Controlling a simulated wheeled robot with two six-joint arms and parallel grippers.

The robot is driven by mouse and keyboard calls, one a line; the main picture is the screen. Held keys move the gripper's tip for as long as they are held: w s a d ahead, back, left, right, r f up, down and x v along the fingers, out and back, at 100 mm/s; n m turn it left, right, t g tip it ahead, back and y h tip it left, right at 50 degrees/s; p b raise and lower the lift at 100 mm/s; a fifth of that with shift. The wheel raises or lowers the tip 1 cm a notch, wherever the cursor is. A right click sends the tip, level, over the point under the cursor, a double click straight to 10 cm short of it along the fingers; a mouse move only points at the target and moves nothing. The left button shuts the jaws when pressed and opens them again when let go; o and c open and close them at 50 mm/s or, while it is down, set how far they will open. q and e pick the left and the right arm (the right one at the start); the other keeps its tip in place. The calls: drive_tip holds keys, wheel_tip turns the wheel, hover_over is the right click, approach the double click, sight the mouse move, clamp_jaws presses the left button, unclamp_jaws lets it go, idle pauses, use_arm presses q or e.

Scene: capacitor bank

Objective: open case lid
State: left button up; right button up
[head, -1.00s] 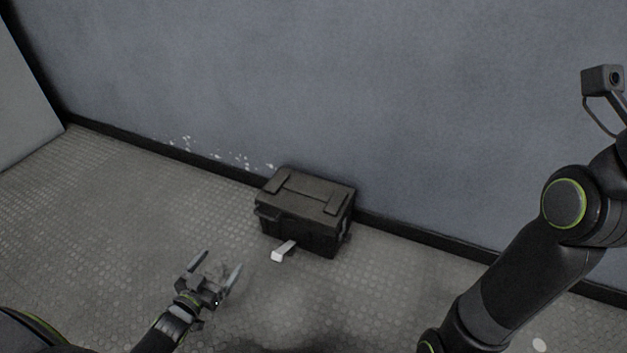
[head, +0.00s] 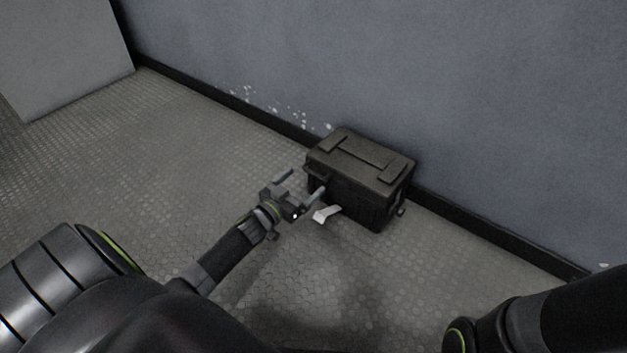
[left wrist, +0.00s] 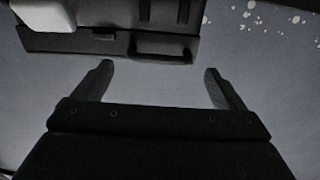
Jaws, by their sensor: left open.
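The dark case (head: 357,185) stands on the floor against the wall, its lid (head: 360,159) shut. A pale lever-like piece (head: 326,214) sticks out low at its front. My left gripper (head: 303,183) is open and empty, just in front of the case's left end; I cannot tell if a finger touches it. In the left wrist view the open fingers of my left gripper (left wrist: 157,85) point toward the case (left wrist: 75,43), with a handle-like part (left wrist: 165,47) ahead of them. My right gripper is not in view.
The grey wall (head: 400,70) rises right behind the case, with a dark skirting (head: 470,222) along its foot. A pale panel (head: 65,55) stands at the far left. The textured floor (head: 170,150) left of the case is clear.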

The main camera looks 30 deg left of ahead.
sight(313, 172)
use_arm(q)
drive_tip(key=shift+w+d+b, duration=0.15)
drive_tip(key=shift+w+b, duration=0.2)
drive_tip(key=shift+w, duration=1)
drive_tip(key=shift+w+d+b, duration=0.1)
drive_tip(key=shift+w+b, duration=0.2)
drive_tip(key=shift+w, duration=1.05)
drive_tip(key=shift+c, duration=0.2)
